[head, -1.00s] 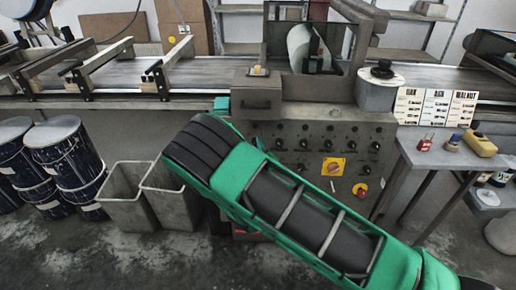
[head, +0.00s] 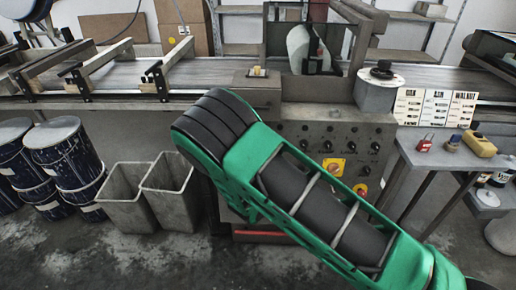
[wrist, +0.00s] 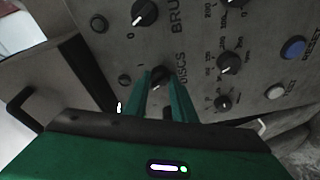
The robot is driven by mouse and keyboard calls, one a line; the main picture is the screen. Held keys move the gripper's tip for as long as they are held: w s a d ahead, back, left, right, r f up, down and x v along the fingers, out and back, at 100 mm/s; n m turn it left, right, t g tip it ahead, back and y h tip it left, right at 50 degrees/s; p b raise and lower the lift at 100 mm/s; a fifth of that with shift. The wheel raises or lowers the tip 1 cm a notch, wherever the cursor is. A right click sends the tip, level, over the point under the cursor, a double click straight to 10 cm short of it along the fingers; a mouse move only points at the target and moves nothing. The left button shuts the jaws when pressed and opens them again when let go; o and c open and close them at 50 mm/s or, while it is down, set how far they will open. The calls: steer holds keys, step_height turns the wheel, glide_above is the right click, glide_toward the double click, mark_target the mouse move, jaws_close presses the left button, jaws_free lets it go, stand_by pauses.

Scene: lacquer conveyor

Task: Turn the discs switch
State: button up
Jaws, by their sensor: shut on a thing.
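The discs switch (wrist: 158,74) is a small black rotary knob on the grey control panel (wrist: 195,40). The word "DISCS" stands beside it, and 0 and 1 marks show near it. In the wrist view my gripper (wrist: 161,88) has its two green fingers on either side of this knob, shut on it. The fingers partly cover the knob, so its pointer angle is hard to read.
Other black knobs, a blue button (wrist: 292,48) and a white button (wrist: 275,91) sit nearby on the panel. A yellow-backed switch (head: 334,167) and a red button (head: 361,190) are lower on it. Grey bins (head: 170,195) stand left; a side table (head: 440,157) stands right.

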steer(key=shift+a, duration=0.15)
steer(key=o, duration=1.1)
steer(key=shift+c, duration=0.2)
steer(key=v, duration=1)
steer(key=shift+s, duration=0.3)
steer(key=shift+r, duration=0.1)
